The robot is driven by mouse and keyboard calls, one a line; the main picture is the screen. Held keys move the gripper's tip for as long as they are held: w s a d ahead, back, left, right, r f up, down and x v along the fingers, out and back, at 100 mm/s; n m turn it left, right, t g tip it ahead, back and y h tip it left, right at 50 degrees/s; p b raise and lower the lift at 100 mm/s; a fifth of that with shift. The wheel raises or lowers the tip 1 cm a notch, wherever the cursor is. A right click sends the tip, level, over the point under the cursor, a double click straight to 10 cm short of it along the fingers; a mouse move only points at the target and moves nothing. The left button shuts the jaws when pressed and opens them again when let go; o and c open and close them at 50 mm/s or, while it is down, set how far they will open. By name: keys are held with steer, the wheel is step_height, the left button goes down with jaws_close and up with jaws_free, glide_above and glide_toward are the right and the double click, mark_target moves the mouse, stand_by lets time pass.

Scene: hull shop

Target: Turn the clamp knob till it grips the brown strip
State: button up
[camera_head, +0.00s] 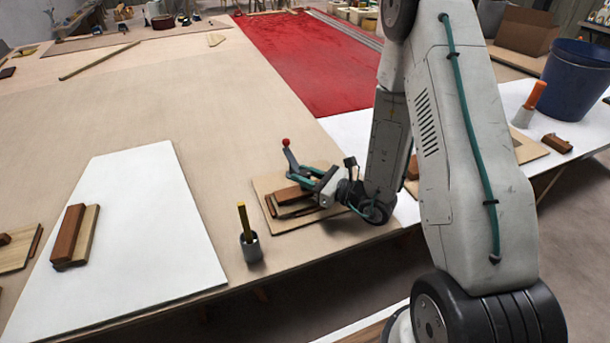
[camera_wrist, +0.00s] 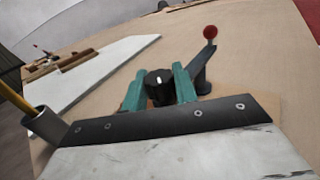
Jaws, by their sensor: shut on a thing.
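My gripper (camera_head: 312,174) is over a small board (camera_head: 264,186) near the front edge of the table. In the wrist view, its teal fingers (camera_wrist: 161,77) stand on both sides of a black knob (camera_wrist: 159,90) with a white mark on top, and are shut on it. The clamp's dark lever (camera_wrist: 204,68) with a red ball (camera_wrist: 210,32) rises just beyond the right finger. The red ball also shows in the head view (camera_head: 286,142). A brown strip (camera_head: 288,196) lies on the board beside my gripper. I cannot tell whether the clamp touches it.
A grey cup (camera_head: 251,248) with a yellow stick stands left of the board. A white sheet (camera_head: 140,225) with brown blocks (camera_head: 68,234) lies further left. A red sheet (camera_head: 305,60) is behind. A blue bucket (camera_head: 577,78) is at right. The table's middle is clear.

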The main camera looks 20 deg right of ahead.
steer(key=shift+m+t+h, duration=0.8)
steer(key=shift+m+h, duration=0.3)
steer(key=shift+h, duration=0.4)
steer(key=shift+m+t+h, duration=0.8)
steer(key=shift+m+h, duration=0.3)
steer(key=shift+h, duration=0.4)
steer(key=o, duration=0.9)
steer(key=shift+o, duration=0.2)
